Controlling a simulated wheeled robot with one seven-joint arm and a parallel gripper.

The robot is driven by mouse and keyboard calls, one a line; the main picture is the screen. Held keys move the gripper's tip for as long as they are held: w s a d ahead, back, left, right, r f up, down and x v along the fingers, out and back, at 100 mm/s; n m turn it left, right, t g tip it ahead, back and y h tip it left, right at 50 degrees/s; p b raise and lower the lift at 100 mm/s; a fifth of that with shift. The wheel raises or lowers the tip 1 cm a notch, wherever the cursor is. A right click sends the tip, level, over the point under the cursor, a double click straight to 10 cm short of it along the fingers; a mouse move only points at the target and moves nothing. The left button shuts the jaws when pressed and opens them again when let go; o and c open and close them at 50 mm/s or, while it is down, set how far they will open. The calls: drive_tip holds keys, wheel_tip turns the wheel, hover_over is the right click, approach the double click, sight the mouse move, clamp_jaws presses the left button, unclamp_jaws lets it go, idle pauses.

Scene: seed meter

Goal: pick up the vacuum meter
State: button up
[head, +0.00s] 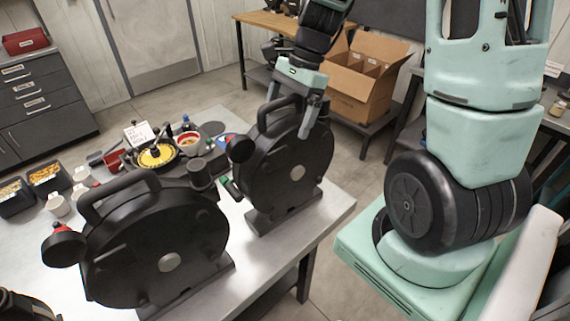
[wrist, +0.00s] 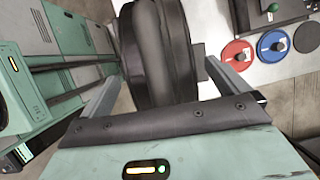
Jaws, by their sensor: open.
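Two similar black, round meters with top handles stand upright on the table; I cannot tell from their looks which is meant by the vacuum meter. The farther meter (head: 268,180) is at the right end of the table, and the nearer meter (head: 150,255) is at front left. My gripper (head: 290,108) is open at the top of the farther meter, pointing down. In the wrist view, this meter's handle (wrist: 152,45) lies between the spread fingers of my gripper (wrist: 162,72), with gaps on both sides. Its lower part is hidden there.
The metal table (head: 312,218) also holds a yellow-filled round plate (head: 157,156), cups and black bins (head: 48,178) at left. Red and blue discs (wrist: 237,53) lie beside the farther meter. A cardboard box (head: 360,80) stands behind on a bench.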

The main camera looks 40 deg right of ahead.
drive_tip(key=c, duration=1.8)
drive_tip(key=shift+c, duration=1.4)
drive_tip(key=shift+r, duration=0.1)
drive_tip(key=shift+w+r, duration=0.1)
